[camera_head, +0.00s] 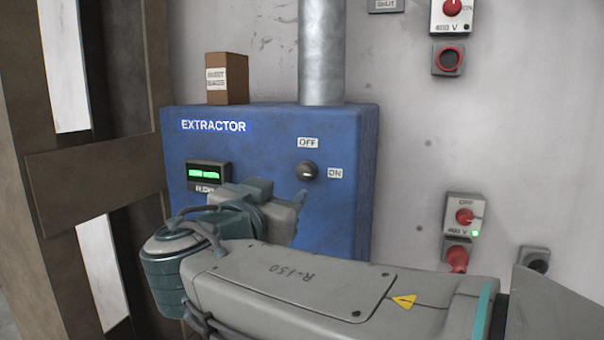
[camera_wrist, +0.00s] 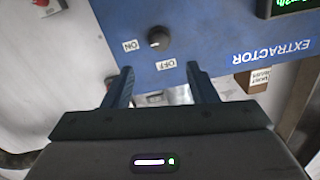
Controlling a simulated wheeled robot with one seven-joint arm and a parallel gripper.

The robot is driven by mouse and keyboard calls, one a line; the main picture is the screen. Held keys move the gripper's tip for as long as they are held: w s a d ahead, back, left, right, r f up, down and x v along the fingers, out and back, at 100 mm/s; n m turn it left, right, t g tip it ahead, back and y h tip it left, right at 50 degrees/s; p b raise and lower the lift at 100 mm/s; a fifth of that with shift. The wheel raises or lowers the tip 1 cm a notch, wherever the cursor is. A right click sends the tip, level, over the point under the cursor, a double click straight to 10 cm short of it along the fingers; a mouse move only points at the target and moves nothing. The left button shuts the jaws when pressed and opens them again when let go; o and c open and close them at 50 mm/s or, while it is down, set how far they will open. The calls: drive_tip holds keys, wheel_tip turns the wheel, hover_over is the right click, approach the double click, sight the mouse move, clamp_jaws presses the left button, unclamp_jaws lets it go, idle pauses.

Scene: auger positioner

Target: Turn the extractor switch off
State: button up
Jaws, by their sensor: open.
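The extractor switch is a dark round knob (camera_head: 307,171) on the front of the blue EXTRACTOR box (camera_head: 270,145). An OFF label (camera_head: 308,143) is above it and an ON label (camera_head: 335,173) to its right. In the wrist view, which is upside down, the knob (camera_wrist: 159,38) shows a white mark on its ON side. My gripper (camera_wrist: 160,71) is open and empty, its two fingers pointing at the box, apart from the knob and on its OFF-label side in that picture. In the head view, my wrist mostly hides the gripper; a fingertip shows just below the knob.
A lit green display (camera_head: 205,173) is left of the knob. A cardboard box (camera_head: 227,80) and a metal duct (camera_head: 321,50) are on top of the blue box. Red-knobbed switches (camera_head: 464,217) are on the wall to the right. A brown frame (camera_head: 95,175) stands at left.

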sight(303, 174)
drive_tip(key=p+x, duration=0.3)
drive_tip(key=x, duration=0.8)
drive_tip(key=shift+w+d+f, duration=0.1)
drive_tip(key=shift+w, duration=0.05)
drive_tip(key=c, duration=0.9)
